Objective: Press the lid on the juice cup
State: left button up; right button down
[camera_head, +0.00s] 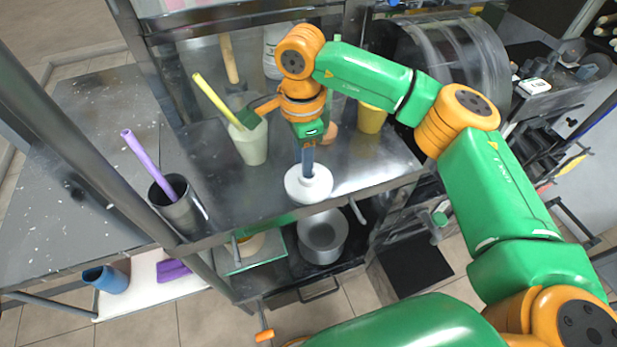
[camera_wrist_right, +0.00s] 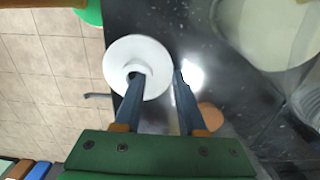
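A white round piece with a raised centre, which looks like the lid (camera_head: 309,190), is near the front edge of the metal counter. It also shows in the wrist view (camera_wrist_right: 150,55). The disc hides what is under it, so I cannot tell whether a cup is there. My right gripper (camera_head: 308,170) points down over it. In the wrist view its two blue fingers (camera_wrist_right: 157,77) are apart with nothing between them. One fingertip overlaps the raised centre; the other is beside the disc's rim. Contact is unclear. My left gripper is not in view.
A pale green container (camera_head: 250,146) with a brush stands left of my gripper. A yellow cup (camera_head: 371,119) stands behind right. A metal cup (camera_head: 178,212) with a purple stick stands at the left. A pot (camera_head: 322,237) is on the lower shelf. Counter right of the lid is clear.

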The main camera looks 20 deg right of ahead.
dwell(0.6)
jog(key=shift+r, duration=0.2)
notch_tip(320, 180, up, 3)
jog(key=shift+f+b, duration=0.2)
jog(key=shift+b, duration=0.85)
jog(key=s+a+r+b, duration=0.2)
jog(key=s+r, duration=0.8)
jog(key=s, duration=0.4)
